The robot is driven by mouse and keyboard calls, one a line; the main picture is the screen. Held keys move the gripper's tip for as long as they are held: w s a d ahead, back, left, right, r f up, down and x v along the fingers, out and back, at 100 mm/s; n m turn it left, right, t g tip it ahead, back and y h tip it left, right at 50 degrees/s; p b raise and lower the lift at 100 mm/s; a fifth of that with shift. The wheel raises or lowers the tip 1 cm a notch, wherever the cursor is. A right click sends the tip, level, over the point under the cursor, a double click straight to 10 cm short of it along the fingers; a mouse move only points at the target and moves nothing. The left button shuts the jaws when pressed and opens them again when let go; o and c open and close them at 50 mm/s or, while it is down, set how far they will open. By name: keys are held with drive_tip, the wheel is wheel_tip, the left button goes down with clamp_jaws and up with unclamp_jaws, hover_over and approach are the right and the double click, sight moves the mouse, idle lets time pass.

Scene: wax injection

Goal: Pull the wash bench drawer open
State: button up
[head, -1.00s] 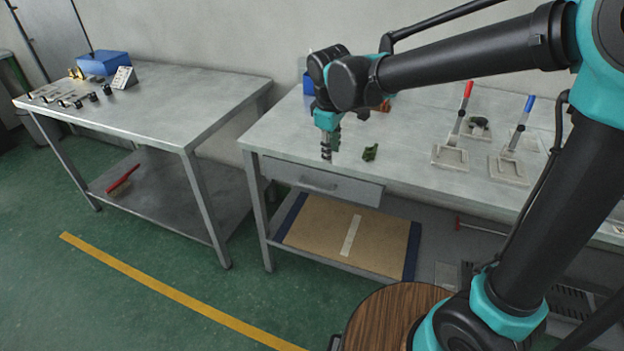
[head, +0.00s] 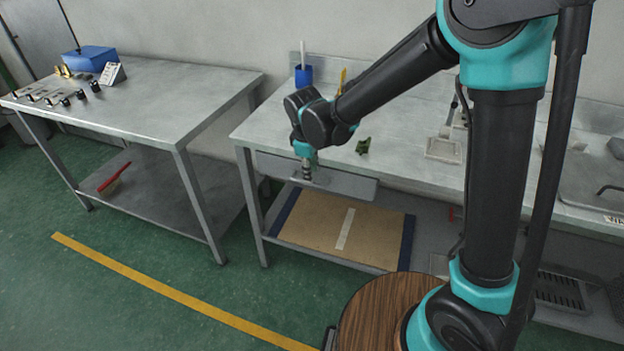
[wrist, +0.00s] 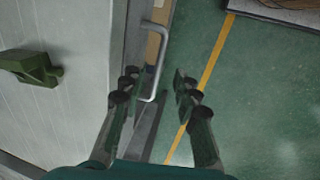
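The grey drawer (head: 350,184) sits under the top of the right-hand bench and looks shut. Its bar handle (wrist: 160,60) shows in the wrist view along the drawer front; in the head view my gripper largely hides it. My gripper (head: 307,174) points down in front of the drawer front. In the wrist view my gripper (wrist: 156,82) is open, one finger on the bench side and one over the floor. The near end of the handle lies between the fingers in the picture, with gaps on both sides. I cannot tell whether the fingertips are down at its height.
A green part (head: 363,146) lies on the bench top (head: 400,130) above the drawer, with a blue cup (head: 303,76) behind. A brown board (head: 320,226) lies on the lower shelf. A second metal table (head: 190,100) stands left. The green floor in front is clear.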

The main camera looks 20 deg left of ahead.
drive_tip(key=shift+w+f, duration=0.2)
drive_tip(key=shift+f, duration=0.9)
drive_tip(key=shift+w+f, duration=0.2)
drive_tip(key=shift+f, duration=0.85)
clamp_jaws()
